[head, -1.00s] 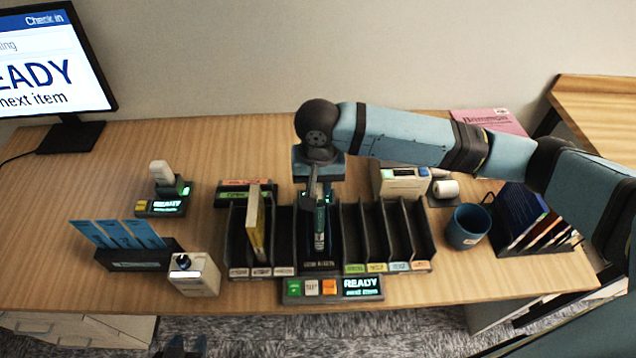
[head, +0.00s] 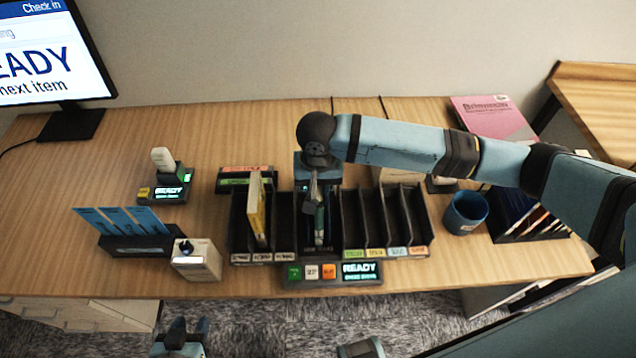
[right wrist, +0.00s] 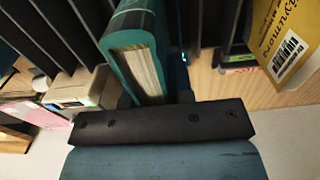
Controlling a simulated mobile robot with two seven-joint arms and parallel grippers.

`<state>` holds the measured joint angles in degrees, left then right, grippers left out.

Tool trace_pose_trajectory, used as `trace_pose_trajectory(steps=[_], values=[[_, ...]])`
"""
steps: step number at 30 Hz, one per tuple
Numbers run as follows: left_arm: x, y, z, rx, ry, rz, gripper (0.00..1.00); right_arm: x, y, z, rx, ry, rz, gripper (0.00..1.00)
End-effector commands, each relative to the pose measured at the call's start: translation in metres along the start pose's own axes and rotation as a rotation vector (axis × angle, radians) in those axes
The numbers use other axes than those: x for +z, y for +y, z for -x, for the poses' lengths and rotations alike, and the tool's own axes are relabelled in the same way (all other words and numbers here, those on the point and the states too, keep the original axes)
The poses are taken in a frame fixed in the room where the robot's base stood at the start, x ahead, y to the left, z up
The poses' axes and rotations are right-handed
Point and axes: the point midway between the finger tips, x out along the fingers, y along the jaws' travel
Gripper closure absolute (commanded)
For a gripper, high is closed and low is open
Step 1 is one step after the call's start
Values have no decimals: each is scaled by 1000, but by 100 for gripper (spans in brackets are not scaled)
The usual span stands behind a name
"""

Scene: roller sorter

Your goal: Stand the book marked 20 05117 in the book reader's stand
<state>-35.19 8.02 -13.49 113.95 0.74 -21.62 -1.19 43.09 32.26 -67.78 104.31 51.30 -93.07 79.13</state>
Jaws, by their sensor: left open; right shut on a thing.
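A teal book (head: 320,222) is upright in my right gripper (head: 315,190), which is shut on it at the middle bay. Its cover and page edges show large in the right wrist view (right wrist: 140,50); no number is readable on it. The book reader's stand (head: 318,250) is the wider dark middle bay between the slot rows. The book is at or in this bay; I cannot tell whether it rests on the bottom. My left gripper (head: 183,336) is open and empty at the bottom edge, in front of the desk.
A yellow book (head: 257,210) stands in a left slot. The right slots (head: 385,225) look empty. A button panel with a READY display (head: 333,272) lies in front. A blue mug (head: 465,212), card holder (head: 135,243), white device (head: 196,259) and monitor (head: 50,60) surround the sorter.

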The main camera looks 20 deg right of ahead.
Motion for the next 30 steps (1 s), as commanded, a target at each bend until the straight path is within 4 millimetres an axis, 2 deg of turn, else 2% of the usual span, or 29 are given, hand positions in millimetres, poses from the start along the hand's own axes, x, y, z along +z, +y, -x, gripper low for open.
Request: trace_pose_trajectory(steps=[17, 18, 21, 30], values=[[-9, 0, 4, -1, 8, 1, 57, 0, 0, -10, 0, 0, -1, 100], [-8, 0, 4, -1, 8, 1, 57, 0, 0, -10, -1, 0, 0, 72], [-8, 0, 4, -1, 7, 1, 57, 0, 0, -10, 0, 0, 0, 49], [-6, 0, 3, -1, 4, 1, 57, 0, 0, -10, 0, 0, 0, 49]])
